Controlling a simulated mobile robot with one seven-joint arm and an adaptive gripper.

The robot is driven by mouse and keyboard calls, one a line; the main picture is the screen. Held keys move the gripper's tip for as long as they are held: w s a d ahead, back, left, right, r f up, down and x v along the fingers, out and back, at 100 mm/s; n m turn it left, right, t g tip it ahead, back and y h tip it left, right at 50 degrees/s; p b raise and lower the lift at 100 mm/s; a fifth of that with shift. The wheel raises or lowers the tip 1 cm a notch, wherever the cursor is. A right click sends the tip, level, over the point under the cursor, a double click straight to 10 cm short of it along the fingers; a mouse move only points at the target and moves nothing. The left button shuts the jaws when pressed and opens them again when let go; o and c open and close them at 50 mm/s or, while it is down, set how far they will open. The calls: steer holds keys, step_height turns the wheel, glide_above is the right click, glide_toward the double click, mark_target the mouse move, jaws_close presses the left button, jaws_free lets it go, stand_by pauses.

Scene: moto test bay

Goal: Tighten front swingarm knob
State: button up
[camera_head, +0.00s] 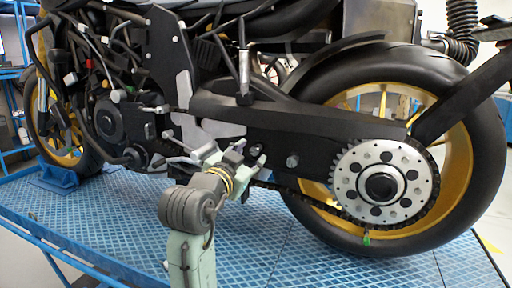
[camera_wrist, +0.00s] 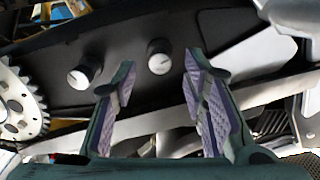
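Two short dark knobs with pale round faces stand out from the black swingarm (camera_head: 318,132). In the wrist view, the front knob (camera_wrist: 159,57), farther from the sprocket, shows between and beyond the fingertips of my gripper (camera_wrist: 156,72). The rear knob (camera_wrist: 85,73) shows left of the fingers. In the head view, the rear knob (camera_head: 292,161) is clear, right of my gripper (camera_head: 236,153); the front knob seems hidden by my gripper. My gripper is open, with nothing between its purple-padded fingers. I cannot tell the exact gap to the front knob.
The silver rear sprocket (camera_head: 383,183) with its chain and the rear wheel (camera_head: 477,165) stand to the right. The motorcycle stands on a blue gridded platform (camera_head: 250,235). The front wheel sits by a blue chock (camera_head: 53,178). A lever and shiny rods lie close left of my gripper.

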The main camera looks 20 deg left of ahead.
mark_target(254, 151)
steer(key=shift+w+d+p, duration=0.1)
steer(key=shift+w+p, duration=0.3)
steer(key=shift+w, duration=1.55)
steer(key=shift+c, duration=0.5)
jaws_close()
